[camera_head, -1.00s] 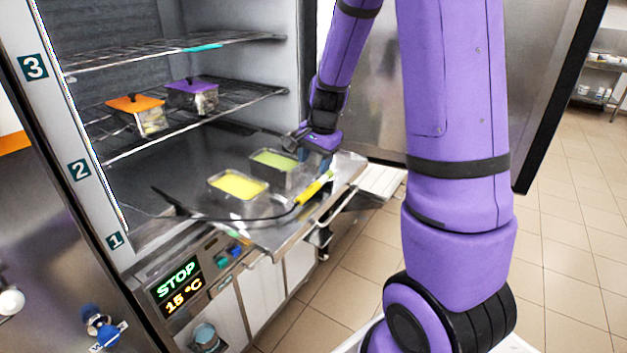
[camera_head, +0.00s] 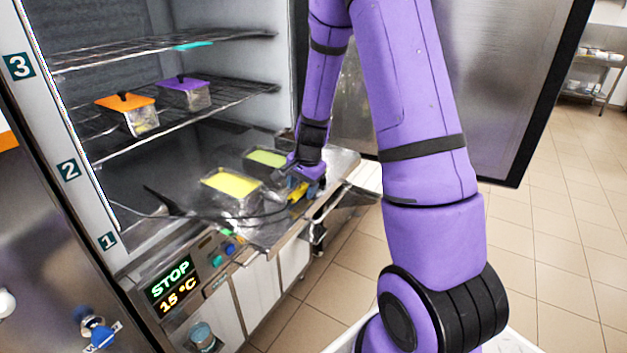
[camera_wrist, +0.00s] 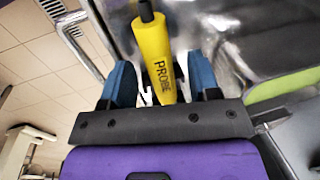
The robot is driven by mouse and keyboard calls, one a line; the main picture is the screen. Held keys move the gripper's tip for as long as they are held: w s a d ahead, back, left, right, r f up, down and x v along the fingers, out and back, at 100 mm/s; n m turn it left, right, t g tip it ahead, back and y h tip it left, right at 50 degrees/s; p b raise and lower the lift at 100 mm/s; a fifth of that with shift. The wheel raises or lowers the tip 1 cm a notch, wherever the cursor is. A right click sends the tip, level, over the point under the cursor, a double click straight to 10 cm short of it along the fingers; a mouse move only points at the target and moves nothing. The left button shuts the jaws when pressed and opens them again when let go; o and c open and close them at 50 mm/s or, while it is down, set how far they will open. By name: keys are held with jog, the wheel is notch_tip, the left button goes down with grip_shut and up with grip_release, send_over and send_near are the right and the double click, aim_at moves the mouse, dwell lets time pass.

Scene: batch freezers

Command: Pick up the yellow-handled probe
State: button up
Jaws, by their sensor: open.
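The yellow-handled probe (camera_wrist: 156,62) lies on the metal shelf (camera_head: 268,237) at the freezer's front. In the wrist view its handle, marked PROBE, lies between the two blue fingers of my gripper (camera_wrist: 163,85), with a gap on each side. My gripper is open. In the head view my gripper (camera_head: 303,190) is down at the handle (camera_head: 297,193), partly covering it. A black cable runs left from the probe across the shelf. I cannot tell how deep the handle sits between the fingers.
Orange-lidded (camera_head: 126,102) and purple-lidded (camera_head: 184,85) boxes sit on the rack above. The open freezer door (camera_head: 505,90) stands at the right.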

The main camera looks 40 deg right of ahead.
jog(key=shift+f, duration=0.25)
grip_shut()
jog(key=shift+r, duration=0.15)
